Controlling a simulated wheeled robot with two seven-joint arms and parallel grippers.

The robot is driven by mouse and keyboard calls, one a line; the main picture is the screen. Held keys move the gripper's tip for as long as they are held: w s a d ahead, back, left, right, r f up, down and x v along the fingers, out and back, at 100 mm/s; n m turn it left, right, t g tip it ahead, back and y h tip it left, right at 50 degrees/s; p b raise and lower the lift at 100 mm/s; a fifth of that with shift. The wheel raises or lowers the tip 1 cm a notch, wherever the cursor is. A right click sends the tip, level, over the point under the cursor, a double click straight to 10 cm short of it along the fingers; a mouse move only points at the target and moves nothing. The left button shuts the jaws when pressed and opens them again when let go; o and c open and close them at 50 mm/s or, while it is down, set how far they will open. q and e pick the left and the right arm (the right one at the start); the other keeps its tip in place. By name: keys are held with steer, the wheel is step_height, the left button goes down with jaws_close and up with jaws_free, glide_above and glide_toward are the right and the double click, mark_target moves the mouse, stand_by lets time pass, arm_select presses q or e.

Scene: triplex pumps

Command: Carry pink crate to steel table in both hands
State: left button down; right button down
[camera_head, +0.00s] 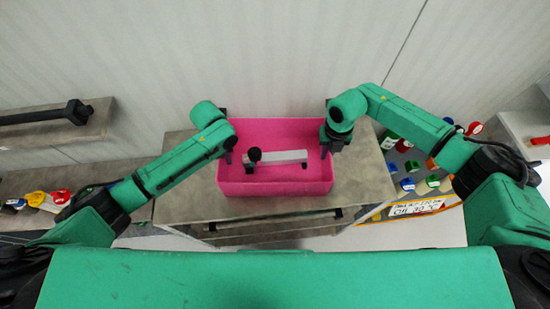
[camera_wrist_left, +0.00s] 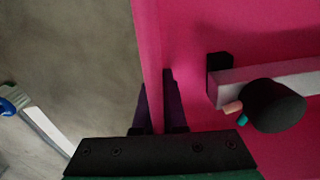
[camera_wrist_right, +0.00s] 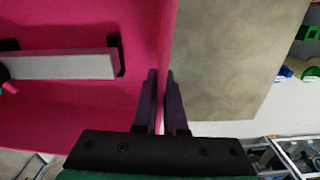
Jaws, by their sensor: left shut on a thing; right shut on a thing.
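The pink crate (camera_head: 290,188) rests on, or just above, a grey-brown cabinet top (camera_head: 185,205) in the head view; I cannot tell which. Inside it lies a pale bar with black ends and a dark round knob (camera_head: 254,154). My left gripper (camera_head: 228,157) is shut on the crate's left wall. In the left wrist view its fingers (camera_wrist_left: 158,105) straddle that pink wall (camera_wrist_left: 149,45). My right gripper (camera_head: 325,150) is shut on the right wall. In the right wrist view its fingers (camera_wrist_right: 161,100) straddle that wall (camera_wrist_right: 166,40). I cannot make out a steel table.
A shelf with a black-ended bar (camera_head: 75,112) is at the left. Below it, small red and yellow items (camera_head: 45,199) lie on a counter. At the right are several coloured parts (camera_head: 410,170) and a labelled sign (camera_head: 418,207). A pale wall (camera_head: 240,50) stands behind the crate.

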arm_select(q)
steer(key=shift+w+r, duration=0.1)
